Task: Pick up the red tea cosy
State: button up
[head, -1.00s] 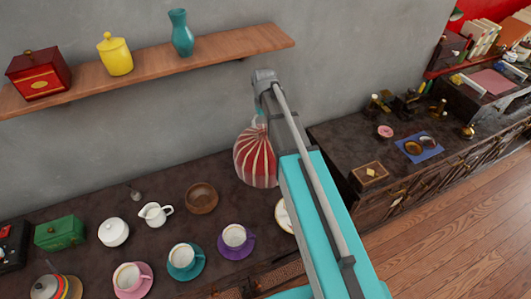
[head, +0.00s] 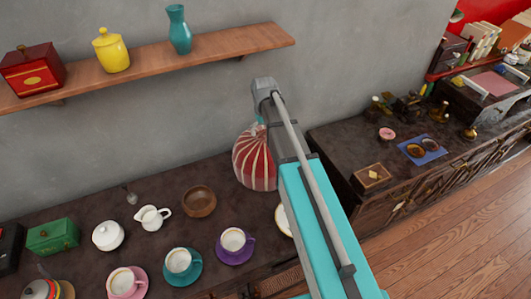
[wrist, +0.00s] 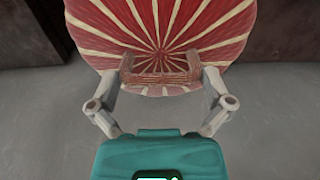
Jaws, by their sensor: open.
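The red tea cosy (head: 252,160), with cream stripes, stands on the dark counter against the wall, partly hidden behind my arm in the head view. In the wrist view the cosy (wrist: 165,25) fills the top middle, its stripes fanning out from a centre near the fingers. My gripper (wrist: 160,68) is open, one finger on each side of that stripe centre. I cannot tell whether the fingers touch the cosy. In the head view the fingers are mostly hidden by the arm.
Left of the cosy on the counter are a brown bowl (head: 199,201), a purple cup (head: 234,241), a teal cup (head: 180,262) and a white jug (head: 151,217). A wooden shelf (head: 225,46) with canisters and a vase hangs above.

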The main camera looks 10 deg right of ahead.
jog(key=c, duration=1)
jog(key=shift+r, duration=0.15)
notch_tip(320, 180, up, 3)
jog(key=p, duration=0.3)
jog(key=s+a+r+p, duration=0.8)
jog(key=a+r+p, duration=0.1)
jog(key=a+p, duration=0.1)
jog(key=shift+s+a+r, duration=0.35)
jog(key=shift+a, duration=0.15)
jog(key=shift+r, duration=0.1)
